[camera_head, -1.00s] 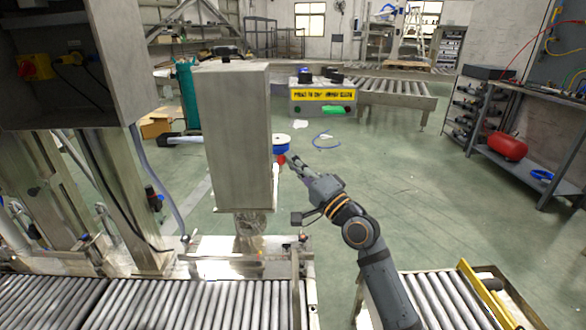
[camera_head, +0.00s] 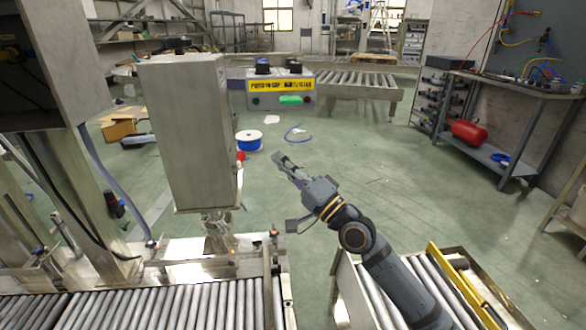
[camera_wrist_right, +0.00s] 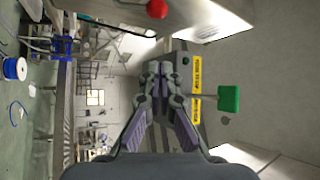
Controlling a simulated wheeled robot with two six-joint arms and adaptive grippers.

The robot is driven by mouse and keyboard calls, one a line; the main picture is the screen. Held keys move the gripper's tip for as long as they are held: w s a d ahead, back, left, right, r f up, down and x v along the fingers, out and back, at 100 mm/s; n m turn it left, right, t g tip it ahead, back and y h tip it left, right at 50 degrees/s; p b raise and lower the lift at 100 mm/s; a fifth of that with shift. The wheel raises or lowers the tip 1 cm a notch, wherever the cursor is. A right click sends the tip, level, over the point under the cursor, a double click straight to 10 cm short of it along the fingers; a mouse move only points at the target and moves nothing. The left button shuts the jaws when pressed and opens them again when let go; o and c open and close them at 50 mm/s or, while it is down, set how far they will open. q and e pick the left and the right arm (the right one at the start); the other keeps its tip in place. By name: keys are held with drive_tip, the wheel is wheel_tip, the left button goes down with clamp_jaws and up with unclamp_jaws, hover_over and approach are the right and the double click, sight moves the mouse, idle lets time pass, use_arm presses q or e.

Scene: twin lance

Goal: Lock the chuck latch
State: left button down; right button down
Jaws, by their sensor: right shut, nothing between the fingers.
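My right gripper (camera_head: 282,163) is shut and empty, in mid-air to the right of a tall grey steel box (camera_head: 187,130). A red ball knob (camera_head: 240,156) shows at the box's right side, and a clear gap lies between it and my fingertips. In the right wrist view the shut fingers (camera_wrist_right: 160,75) fill the middle, and the red knob (camera_wrist_right: 157,8) is at the top edge on a metal part. I cannot tell which part is the chuck latch; the knob may belong to it. My left gripper is out of view.
Roller conveyors (camera_head: 160,310) run along the front. A grey control box with a yellow label (camera_head: 280,85) and a green handle (camera_head: 290,100) stands behind. A blue-and-white spool (camera_head: 249,140) lies on the floor. A workbench (camera_head: 520,90) is at right. Open floor lies between.

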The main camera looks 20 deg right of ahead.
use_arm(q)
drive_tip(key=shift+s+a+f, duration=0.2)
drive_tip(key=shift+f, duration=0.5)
use_arm(e)
drive_tip(key=v, duration=0.3)
drive_tip(key=shift+d, duration=0.1)
drive_tip(key=shift+f, duration=0.1)
